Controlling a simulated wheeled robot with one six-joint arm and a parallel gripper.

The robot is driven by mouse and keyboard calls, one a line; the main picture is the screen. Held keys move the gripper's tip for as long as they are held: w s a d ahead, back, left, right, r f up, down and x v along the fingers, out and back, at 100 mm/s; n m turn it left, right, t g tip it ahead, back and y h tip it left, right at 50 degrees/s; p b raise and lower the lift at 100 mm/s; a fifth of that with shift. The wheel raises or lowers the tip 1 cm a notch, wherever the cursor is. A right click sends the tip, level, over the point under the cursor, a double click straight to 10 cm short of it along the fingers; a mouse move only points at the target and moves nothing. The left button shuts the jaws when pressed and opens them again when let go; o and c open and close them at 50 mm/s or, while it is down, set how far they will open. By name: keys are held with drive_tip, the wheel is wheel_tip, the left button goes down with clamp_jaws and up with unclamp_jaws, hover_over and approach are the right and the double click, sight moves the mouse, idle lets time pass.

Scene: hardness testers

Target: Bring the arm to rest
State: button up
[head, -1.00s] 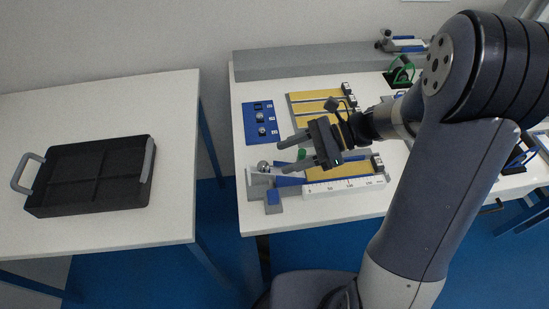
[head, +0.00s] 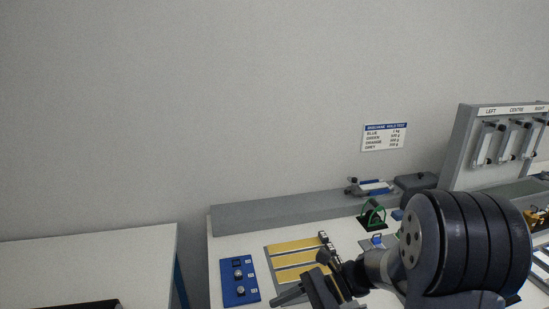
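My gripper (head: 300,291) is at the lower middle of the head view, over the front of the right-hand table. One finger shows, pointing left, with nothing seen in it; the rest of the gripper is cut off by the bottom edge. My arm is bent, with its large dark joint at the lower right. The gripper is just in front of the yellow strips (head: 296,260) and to the right of the blue panel with round knobs (head: 239,283).
A grey ledge (head: 285,211) runs along the back of the table. A green-handled item (head: 372,214) and a grey-and-blue tester (head: 370,187) stand near it. A rack labelled left, centre, right (head: 510,140) is at the right. The left table (head: 90,265) holds a partly visible dark tray (head: 85,304).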

drive_tip(key=x, duration=0.8)
drive_tip(key=shift+s+a+f, duration=0.15)
drive_tip(key=shift+a+f, duration=0.05)
drive_tip(key=shift+a, duration=0.1)
drive_tip(key=shift+f+b, duration=0.1)
drive_tip(key=shift+b, duration=0.3)
drive_tip(key=shift+r+p, duration=0.4)
drive_tip(key=shift+r, duration=0.15)
